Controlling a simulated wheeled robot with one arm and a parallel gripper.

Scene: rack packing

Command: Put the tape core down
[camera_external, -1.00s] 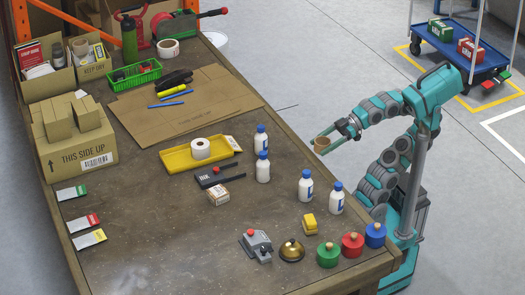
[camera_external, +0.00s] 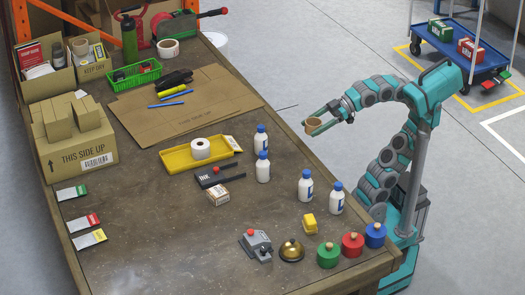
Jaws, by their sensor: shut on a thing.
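The tape core (camera_external: 313,126) is a small brown cardboard ring. My gripper (camera_external: 314,128) is shut on it and holds it up in the air, near the right edge of the workbench (camera_external: 150,225) as seen in the external view. The core looks roughly upright, with its opening facing up. Part of it is hidden by the teal fingers.
White bottles with blue labels (camera_external: 262,166) stand near the right side of the bench. A yellow tray (camera_external: 190,158) holds a white roll. The middle front is clear.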

